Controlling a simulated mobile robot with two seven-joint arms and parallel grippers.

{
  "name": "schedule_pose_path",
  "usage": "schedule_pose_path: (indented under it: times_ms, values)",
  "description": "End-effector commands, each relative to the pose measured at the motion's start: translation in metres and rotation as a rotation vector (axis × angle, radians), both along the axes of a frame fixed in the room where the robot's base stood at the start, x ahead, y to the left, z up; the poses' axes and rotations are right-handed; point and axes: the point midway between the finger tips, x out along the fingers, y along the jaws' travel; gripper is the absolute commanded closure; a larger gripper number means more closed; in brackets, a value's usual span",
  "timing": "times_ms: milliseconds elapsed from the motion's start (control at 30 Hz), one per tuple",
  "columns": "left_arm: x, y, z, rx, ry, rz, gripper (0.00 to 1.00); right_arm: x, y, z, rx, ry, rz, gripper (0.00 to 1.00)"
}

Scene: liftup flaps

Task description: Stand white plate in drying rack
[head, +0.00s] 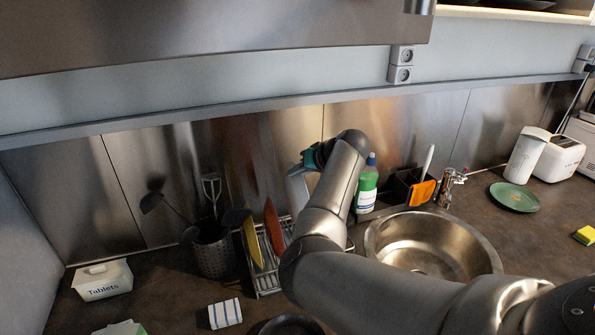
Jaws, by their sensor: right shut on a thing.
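My right arm reaches in from the right. Its gripper (310,160) is shut on the white plate (299,188), which shows as a thin, near edge-on strip above the rack. My arm hides much of the plate. The drying rack (263,282) stands on the counter below, with a yellow plate (252,243) and a red plate (273,228) standing upright in it. My arm covers the rack's right part. I do not see my left gripper.
A utensil holder (214,258) stands left of the rack. A green bottle (366,190), a dark caddy (408,190) and the sink (430,245) are to the right. A striped cloth (225,314) and a Tablets box (102,281) lie at the front left. A green plate (514,197) lies far right.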

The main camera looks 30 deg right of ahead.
Motion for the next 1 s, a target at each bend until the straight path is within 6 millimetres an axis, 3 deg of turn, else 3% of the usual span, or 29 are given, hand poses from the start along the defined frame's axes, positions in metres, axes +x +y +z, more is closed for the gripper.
schedule_pose_path:
  times_ms: [433, 1000]
  values:
    - [0.000, 0.000, 0.003, 0.000, 0.000, 0.000, 0.00, 0.000, 0.000, 0.000, -0.001, -0.002, 0.000, 1.00]
    - [0.000, 0.000, -0.005, 0.000, 0.000, 0.000, 0.00, 0.000, 0.000, -0.013, -0.001, -0.002, 0.000, 1.00]
